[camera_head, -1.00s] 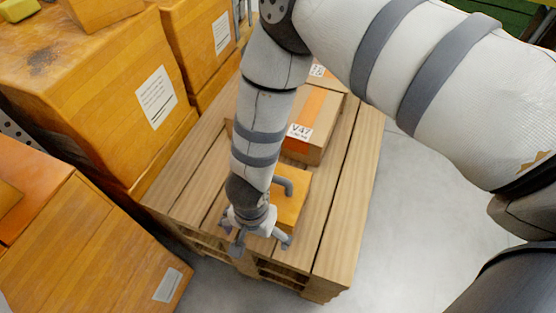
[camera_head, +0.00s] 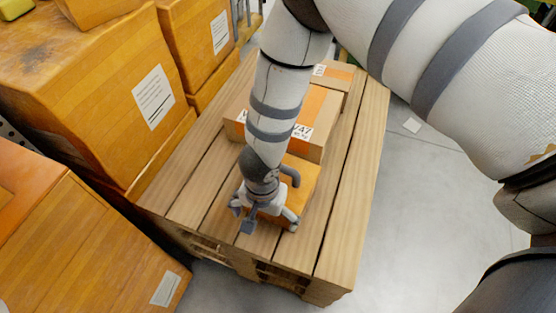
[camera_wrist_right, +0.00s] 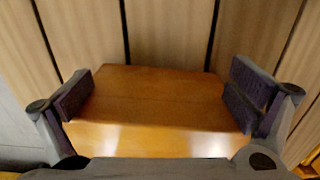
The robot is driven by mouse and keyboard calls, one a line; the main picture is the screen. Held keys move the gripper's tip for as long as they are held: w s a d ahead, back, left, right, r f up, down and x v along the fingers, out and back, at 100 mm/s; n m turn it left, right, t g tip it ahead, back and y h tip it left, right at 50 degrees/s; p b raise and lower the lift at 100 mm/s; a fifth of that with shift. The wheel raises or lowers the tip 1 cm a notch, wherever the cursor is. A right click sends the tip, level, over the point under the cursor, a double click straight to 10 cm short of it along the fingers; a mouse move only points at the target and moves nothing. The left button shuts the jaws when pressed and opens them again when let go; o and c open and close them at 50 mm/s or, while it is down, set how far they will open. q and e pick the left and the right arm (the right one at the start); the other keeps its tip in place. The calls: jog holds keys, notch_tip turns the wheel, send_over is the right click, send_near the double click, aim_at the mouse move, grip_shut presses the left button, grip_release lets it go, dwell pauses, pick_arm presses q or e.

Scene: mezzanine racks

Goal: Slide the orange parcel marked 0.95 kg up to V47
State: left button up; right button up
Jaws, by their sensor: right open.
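The orange parcel (camera_head: 305,178) lies on the wooden pallet (camera_head: 345,215), just in front of the brown V47 box (camera_head: 312,105). Its weight marking cannot be read. My right arm hides part of both, so I cannot tell whether they touch. My right gripper (camera_head: 264,224) is low over the near side of the parcel, open. In the right wrist view the parcel (camera_wrist_right: 150,95) sits between the two spread fingers, with a gap showing at the left finger; contact at the right finger is unclear. My left gripper is not in view.
Another taped box (camera_head: 340,74) stands behind the V47 box. Large orange crates (camera_head: 95,90) stand close along the pallet's left side, and another crate (camera_head: 85,245) is at lower left. Bare pallet boards lie to the right, then open grey floor (camera_head: 440,190).

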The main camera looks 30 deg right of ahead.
pick_arm(q)
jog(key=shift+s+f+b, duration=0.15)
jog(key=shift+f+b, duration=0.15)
jog(key=shift+b, duration=0.05)
pick_arm(e)
jog(key=shift+w+d, duration=0.8)
jog(key=shift+d, duration=0.1)
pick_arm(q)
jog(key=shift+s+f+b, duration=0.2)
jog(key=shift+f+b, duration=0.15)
pick_arm(e)
jog(key=shift+w+d, duration=0.85)
jog(key=shift+d, duration=0.25)
jog(key=shift+a, duration=0.1)
jog(key=shift+s+a+r+p, duration=0.15)
jog(key=shift+s+a+p, duration=0.5)
jog(key=shift+s+a, duration=0.35)
notch_tip(320, 180, up, 13)
jog(key=p, duration=0.6)
jog(key=shift+w+a+p, duration=0.1)
jog(key=shift+p, duration=0.2)
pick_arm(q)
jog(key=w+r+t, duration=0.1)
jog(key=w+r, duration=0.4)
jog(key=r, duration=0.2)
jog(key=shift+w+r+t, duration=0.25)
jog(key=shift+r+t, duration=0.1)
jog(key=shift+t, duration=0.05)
